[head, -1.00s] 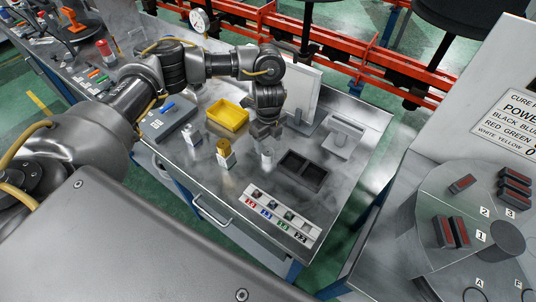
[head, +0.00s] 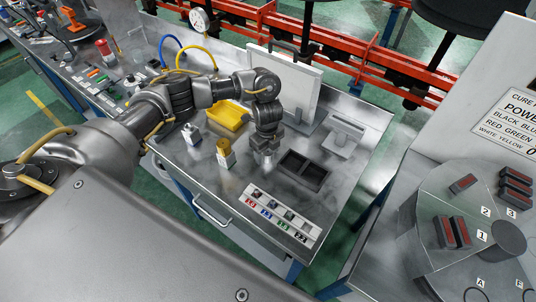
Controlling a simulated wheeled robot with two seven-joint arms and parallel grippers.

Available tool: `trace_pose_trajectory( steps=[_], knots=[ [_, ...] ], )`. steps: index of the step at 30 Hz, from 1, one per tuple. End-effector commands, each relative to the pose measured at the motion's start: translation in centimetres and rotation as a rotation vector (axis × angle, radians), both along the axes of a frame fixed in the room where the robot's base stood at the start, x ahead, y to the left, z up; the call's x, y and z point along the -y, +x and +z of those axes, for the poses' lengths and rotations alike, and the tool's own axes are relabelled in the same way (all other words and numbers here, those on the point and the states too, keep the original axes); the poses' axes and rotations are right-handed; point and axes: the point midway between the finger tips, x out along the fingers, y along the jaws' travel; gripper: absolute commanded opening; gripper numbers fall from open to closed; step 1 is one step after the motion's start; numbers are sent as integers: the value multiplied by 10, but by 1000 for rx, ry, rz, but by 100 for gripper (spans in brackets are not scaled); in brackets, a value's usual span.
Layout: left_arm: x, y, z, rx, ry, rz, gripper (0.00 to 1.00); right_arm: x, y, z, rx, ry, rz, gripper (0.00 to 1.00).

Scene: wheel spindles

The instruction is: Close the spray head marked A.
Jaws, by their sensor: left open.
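A mark A (head: 480,283) shows on the grey machine at the bottom right, beside a dark ring cut by the frame's lower edge. I cannot tell whether it marks a spray head. On the bench stand a bottle with a yellow top (head: 225,153) and a bottle with a pale top (head: 191,133); no letter on them is readable. My left gripper (head: 266,156) is open and points down, left of the dark two-well tray. It hides a third small pale bottle, so I cannot tell whether they touch. My right gripper is out of view.
A white board (head: 284,79) stands behind. The round machine panel (head: 470,222) holds several red-topped blocks.

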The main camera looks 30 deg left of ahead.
Motion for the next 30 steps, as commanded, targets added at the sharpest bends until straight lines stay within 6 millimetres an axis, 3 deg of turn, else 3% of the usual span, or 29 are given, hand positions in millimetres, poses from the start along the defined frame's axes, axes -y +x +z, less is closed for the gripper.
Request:
trace_pose_trajectory(
  steps=[10,21,30],
  knots=[
    [0,0,-1,1,0,0,64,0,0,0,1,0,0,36],
    [0,0,-1,1,0,0,17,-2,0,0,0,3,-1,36],
    [0,0,0,1,0,0,16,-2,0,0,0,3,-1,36]
  ],
)
